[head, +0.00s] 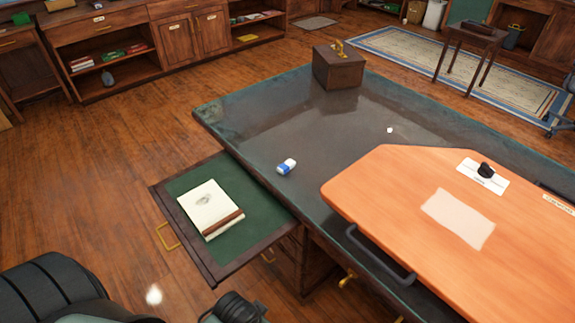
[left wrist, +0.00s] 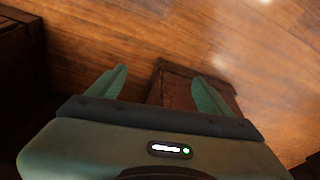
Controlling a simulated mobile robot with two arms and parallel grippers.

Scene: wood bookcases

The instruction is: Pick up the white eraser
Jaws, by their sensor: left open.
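A small white eraser with a blue band (head: 287,166) lies on the dark desk top (head: 260,120), near the desk's left edge and close to the pulled-out drawer. A tiny white piece (head: 390,129) lies farther back on the desk; it is too small to identify. My left gripper (left wrist: 157,88) is open and empty in the left wrist view, its two green fingers apart over dark wood furniture and the floor. The eraser does not show in that view. Dark parts of my own body show at the bottom left of the head view. My right gripper is not in view.
The green-lined drawer (head: 262,221) stands out from the desk and holds a notebook (head: 210,208). An orange board (head: 395,190) with a dark handle covers the desk's right part. A wooden box (head: 338,70) stands at the back corner. Desk around the eraser is clear.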

